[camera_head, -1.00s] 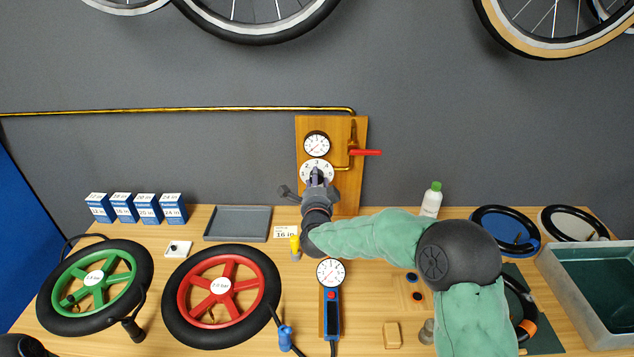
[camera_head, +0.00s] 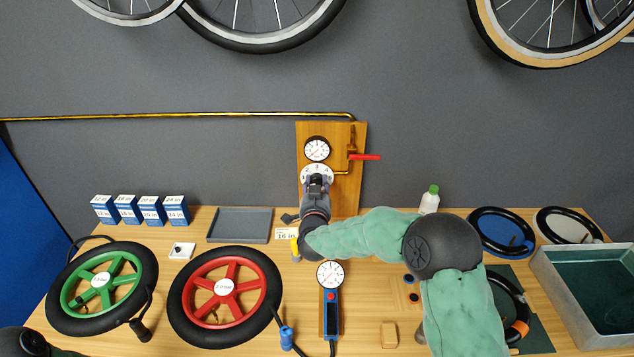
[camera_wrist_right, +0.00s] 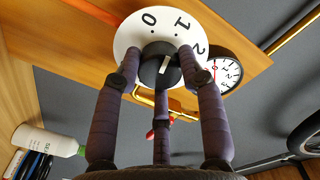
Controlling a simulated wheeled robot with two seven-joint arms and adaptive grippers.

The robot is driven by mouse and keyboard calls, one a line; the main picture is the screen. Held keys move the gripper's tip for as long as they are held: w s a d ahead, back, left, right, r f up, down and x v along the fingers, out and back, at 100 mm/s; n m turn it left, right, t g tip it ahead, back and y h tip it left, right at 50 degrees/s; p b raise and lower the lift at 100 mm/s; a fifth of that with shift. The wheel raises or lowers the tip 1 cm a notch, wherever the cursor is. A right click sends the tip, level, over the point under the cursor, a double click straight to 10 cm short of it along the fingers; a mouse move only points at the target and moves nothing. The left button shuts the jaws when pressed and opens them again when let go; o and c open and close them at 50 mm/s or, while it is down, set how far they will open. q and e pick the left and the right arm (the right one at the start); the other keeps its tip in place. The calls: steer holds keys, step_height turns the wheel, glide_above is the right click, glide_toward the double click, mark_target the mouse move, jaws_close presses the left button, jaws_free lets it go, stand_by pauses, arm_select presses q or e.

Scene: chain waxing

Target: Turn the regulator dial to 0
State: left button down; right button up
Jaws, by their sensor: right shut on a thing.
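The regulator dial is a white numbered disc (camera_head: 317,171) on a wooden board on the wall, below a round gauge. In the right wrist view the disc (camera_wrist_right: 128,38) shows 0, 1 and 2, and its black knob (camera_wrist_right: 160,66) bears a white mark. The mark seems to point between the 1 and the 2, though the angle makes this unsure. My right gripper (camera_head: 316,184) is at the dial, its fingers closed around the knob; it also shows in the right wrist view (camera_wrist_right: 160,82). My left gripper is not clearly in view; only dark parts show at the lower left.
A pressure gauge (camera_head: 317,149) sits above the dial and a red lever (camera_head: 365,157) to its right. A grey tray (camera_head: 240,224), green wheel (camera_head: 62,293), red wheel (camera_head: 181,305) and white bottle (camera_head: 429,203) are on the bench below.

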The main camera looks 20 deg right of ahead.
steer(key=shift+a+f+n+p, duration=0.15)
steer(key=shift+n+p, duration=0.6)
steer(key=shift+n, duration=1.05)
steer(key=shift+f+n+p, duration=0.25)
steer(key=shift+n+p, duration=0.5)
steer(key=shift+n, duration=1.05)
steer(key=shift+s+f, duration=0.1)
steer(key=o, duration=0.9)
steer(key=shift+o, duration=1.2)
steer(key=shift+r, duration=0.25)
steer(key=v, duration=1.1)
steer(key=shift+s+a, duration=0.25)
steer(key=shift+s, duration=0.05)
steer(key=shift+f, duration=0.1)
